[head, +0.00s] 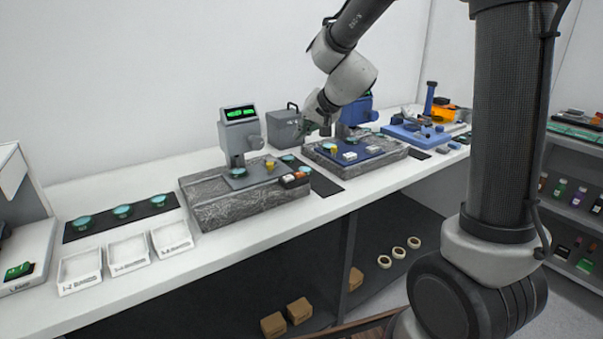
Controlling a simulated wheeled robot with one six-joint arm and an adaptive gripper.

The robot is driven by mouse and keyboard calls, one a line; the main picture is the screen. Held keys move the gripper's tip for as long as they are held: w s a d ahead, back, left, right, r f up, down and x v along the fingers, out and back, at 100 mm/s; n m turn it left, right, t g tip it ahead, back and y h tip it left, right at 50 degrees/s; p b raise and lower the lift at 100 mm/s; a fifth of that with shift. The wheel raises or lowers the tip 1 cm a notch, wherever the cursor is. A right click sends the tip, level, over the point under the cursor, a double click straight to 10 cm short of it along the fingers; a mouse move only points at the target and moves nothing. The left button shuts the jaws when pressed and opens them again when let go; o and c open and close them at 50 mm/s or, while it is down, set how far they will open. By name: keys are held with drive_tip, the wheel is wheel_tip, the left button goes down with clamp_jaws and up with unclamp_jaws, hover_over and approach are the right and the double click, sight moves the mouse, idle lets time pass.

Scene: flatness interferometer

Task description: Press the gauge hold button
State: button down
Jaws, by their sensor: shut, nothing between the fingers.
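A grey gauge head with a green lit display (240,113) stands on a post over a grey marbled slab (225,210). A small dark box with orange and white buttons (294,179) sits at the slab's right front corner; its labels are too small to read, so I cannot tell which is the hold button. My gripper (309,128) is small and partly merged with the wrist in the picture. It is shut and empty, beyond and above the button box, near the blue instrument (356,110), apart from the buttons. Contact with anything there cannot be made out.
A grey box with a handle (284,128) stands behind. A second marbled slab (375,167) carries a blue plate with small parts. White trays (128,253) and a dark mat with round discs (122,215) lie left. The bench's front edge (330,205) is mostly clear.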

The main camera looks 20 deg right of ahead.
sight(302, 172)
drive_tip(key=shift+f, duration=0.1)
drive_tip(key=shift+f, duration=4.3)
drive_tip(key=shift+f, duration=0.1)
drive_tip(key=shift+f, duration=0.35)
drive_tip(key=shift+f, duration=0.45)
drive_tip(key=shift+r, duration=0.9)
drive_tip(key=shift+r, duration=0.1)
